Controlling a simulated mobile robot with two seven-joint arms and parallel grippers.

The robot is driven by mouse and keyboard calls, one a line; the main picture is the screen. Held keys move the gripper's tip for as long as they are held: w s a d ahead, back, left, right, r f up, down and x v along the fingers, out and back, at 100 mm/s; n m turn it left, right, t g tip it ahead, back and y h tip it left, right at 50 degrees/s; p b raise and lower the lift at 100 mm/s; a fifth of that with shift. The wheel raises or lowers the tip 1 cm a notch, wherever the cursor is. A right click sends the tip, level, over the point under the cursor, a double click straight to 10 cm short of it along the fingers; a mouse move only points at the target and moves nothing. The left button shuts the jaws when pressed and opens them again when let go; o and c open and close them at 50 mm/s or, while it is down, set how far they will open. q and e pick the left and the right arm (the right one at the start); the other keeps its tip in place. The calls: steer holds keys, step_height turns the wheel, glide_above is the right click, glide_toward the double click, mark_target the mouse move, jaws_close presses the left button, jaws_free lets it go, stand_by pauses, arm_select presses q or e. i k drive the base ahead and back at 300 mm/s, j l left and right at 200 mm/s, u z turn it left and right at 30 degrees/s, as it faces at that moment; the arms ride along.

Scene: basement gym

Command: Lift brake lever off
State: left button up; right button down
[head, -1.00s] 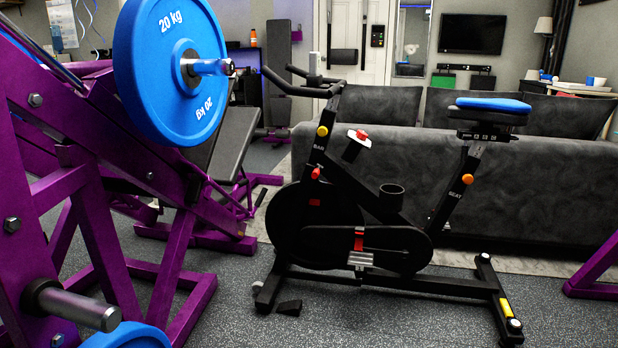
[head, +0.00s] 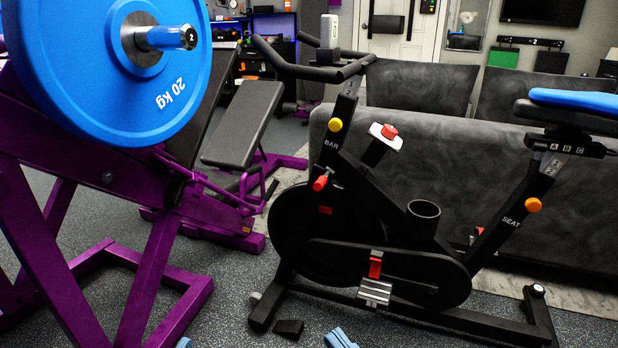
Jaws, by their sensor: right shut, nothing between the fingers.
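The exercise bike (head: 400,268) stands upright in front of the sofa. A red knob (head: 388,131) on a white plate tops a short black post on its frame. A smaller red-tipped part (head: 320,183) sticks out below the handlebar post. I cannot tell for sure which is the brake lever. My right gripper (head: 340,338) shows as light blue fingers at the bottom edge, shut and empty, low in front of the bike and apart from both red parts. A small light blue tip at the bottom edge, probably my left gripper (head: 183,343), is mostly cut off.
A purple weight machine (head: 150,270) with a blue 20 kg plate (head: 60,60) fills the left side. A bench (head: 243,125) stands behind it. The dark sofa (head: 400,160) is close behind the bike. Speckled floor lies clear between machine and bike.

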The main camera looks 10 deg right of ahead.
mark_target(321, 183)
steer(key=i+l, duration=0.15)
steer(key=i, duration=0.2)
steer(key=i+l+u, duration=0.15)
steer(key=i, duration=0.7)
